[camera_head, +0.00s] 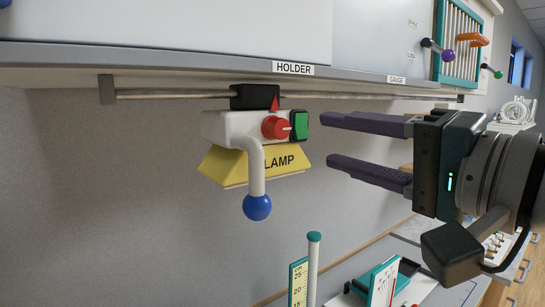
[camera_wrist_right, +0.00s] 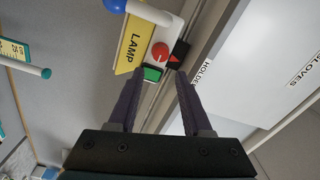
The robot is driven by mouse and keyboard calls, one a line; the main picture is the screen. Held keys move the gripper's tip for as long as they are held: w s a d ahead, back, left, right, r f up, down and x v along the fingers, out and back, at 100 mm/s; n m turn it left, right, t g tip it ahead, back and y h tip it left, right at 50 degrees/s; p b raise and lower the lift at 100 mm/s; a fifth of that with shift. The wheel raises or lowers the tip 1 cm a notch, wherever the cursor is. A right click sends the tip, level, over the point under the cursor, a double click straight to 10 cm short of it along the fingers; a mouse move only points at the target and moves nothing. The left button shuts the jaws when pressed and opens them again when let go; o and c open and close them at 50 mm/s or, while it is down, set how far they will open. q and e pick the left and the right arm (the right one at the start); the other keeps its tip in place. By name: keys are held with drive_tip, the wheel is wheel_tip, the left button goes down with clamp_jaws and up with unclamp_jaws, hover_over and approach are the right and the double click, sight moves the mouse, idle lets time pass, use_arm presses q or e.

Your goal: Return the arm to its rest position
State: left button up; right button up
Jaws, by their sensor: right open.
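My right gripper (camera_head: 327,139) comes in from the right in the head view, its two dark fingers apart and empty, pointing left. Its fingertips are just right of the lamp unit (camera_head: 225,128), near the green button (camera_head: 299,125). The lamp unit hangs from a metal rail (camera_head: 170,95) under the cabinet, with a red knob (camera_head: 275,128), a yellow LAMP shade (camera_head: 235,165) and a white handle ending in a blue ball (camera_head: 257,207). In the right wrist view the open fingers (camera_wrist_right: 158,82) frame the green button (camera_wrist_right: 152,74). My left gripper is not in view.
The cabinet edge (camera_head: 200,61) runs just above the rail. Below stand a teal-topped post with a yellow scale (camera_head: 298,283) and a white-and-teal rack (camera_head: 382,283) on the counter. The space below the lamp is clear.

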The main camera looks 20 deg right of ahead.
drive_tip(key=shift+s, duration=0.25)
drive_tip(key=s+a+f+n+g+h+p, duration=0.25)
drive_tip(key=s+f+n+g, duration=0.65)
drive_tip(key=f, duration=0.5)
drive_tip(key=s+d+f+n+g+h+p, duration=0.1)
drive_tip(key=s+f+g, duration=0.1)
drive_tip(key=s, duration=0.5)
drive_tip(key=s+d+f+n+g+h, duration=0.2)
drive_tip(key=s+f, duration=0.2)
drive_tip(key=s, duration=0.3)
drive_tip(key=shift+f+n+g+p, duration=0.15)
drive_tip(key=shift+n+g+p, duration=0.15)
drive_tip(key=shift+p, duration=0.05)
drive_tip(key=shift+w+h, duration=0.1)
drive_tip(key=shift+h, duration=0.15)
